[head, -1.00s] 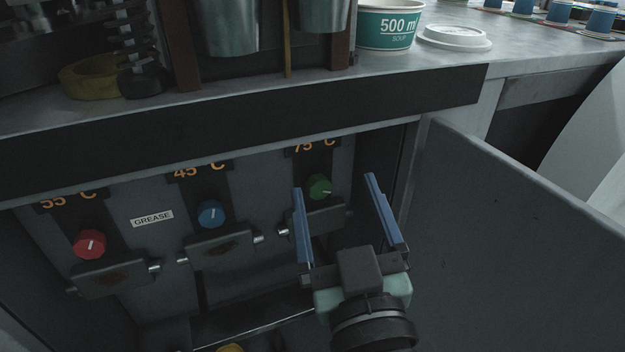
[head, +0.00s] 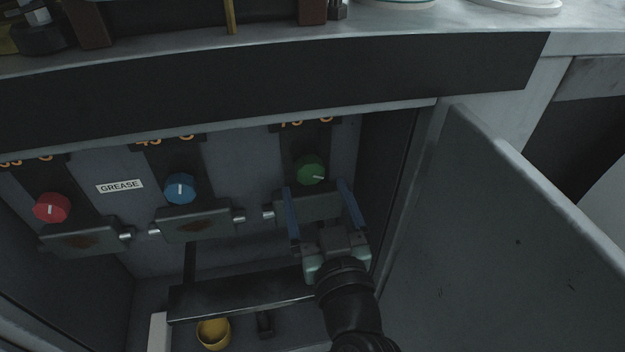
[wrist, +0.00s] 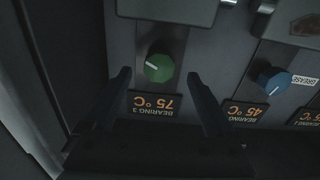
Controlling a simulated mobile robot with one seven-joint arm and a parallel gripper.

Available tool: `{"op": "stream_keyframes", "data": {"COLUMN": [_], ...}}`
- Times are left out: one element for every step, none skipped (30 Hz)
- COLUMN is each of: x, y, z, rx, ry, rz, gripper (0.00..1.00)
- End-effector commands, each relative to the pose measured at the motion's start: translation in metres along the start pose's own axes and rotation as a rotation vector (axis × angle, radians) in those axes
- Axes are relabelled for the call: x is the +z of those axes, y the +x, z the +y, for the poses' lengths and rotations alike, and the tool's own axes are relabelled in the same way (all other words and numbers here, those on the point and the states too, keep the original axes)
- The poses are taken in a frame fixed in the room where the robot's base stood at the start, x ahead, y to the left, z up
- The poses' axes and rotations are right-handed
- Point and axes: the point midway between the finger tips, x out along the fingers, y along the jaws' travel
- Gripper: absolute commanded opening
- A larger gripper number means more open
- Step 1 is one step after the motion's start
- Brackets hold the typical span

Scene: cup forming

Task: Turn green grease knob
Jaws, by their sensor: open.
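The fingers do not visibly touch the knob. The wrist view shows the dark fingers (wrist: 158,74) spread with the knob in the gap. The GREASE label (head: 120,186) is further left.
A blue knob (head: 180,188) and a red knob (head: 52,207) sit left on the same panel. Hinged grey boxes jut out below the knobs. The open cabinet door (head: 490,230) stands right of my arm. A yellow cup-like part (head: 213,333) is below.

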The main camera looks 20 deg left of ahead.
Motion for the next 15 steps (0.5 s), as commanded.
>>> {"op": "stream_keyframes", "data": {"x": [-0.001, 0.0, 0.0, 0.0, 0.0, 0.0, 0.0, 0.0, 0.0, 0.0, 0.0, 0.0, 0.0, 0.0, 0.0], "y": [0.009, 0.013, 0.018, 0.021, 0.024, 0.027, 0.029, 0.031, 0.032, 0.033, 0.034, 0.034, 0.034, 0.034, 0.034], "z": [0.0, -0.001, 0.0, 0.0, 0.0, 0.0, 0.0, 0.0, -0.001, -0.001, -0.001, -0.001, 0.0, 0.0, 0.0], "rx": [-0.002, -0.002, -0.002, -0.002, -0.002, -0.001, -0.001, -0.001, -0.001, -0.001, -0.001, 0.0, 0.0, 0.0, 0.0], "ry": [-0.002, -0.003, -0.001, 0.0, 0.0, -0.001, -0.001, 0.0, 0.0, 0.0, 0.001, 0.001, 0.0, 0.001, 0.0], "rz": [0.001, 0.002, 0.001, 0.001, 0.001, 0.001, 0.0, 0.0, 0.001, 0.001, 0.001, 0.001, 0.001, 0.001, 0.001], "gripper": [0.89, 0.89, 0.89, 0.89, 0.89, 0.89, 0.89, 0.89, 0.89, 0.89, 0.89, 0.89, 0.89, 0.89, 0.89]}}
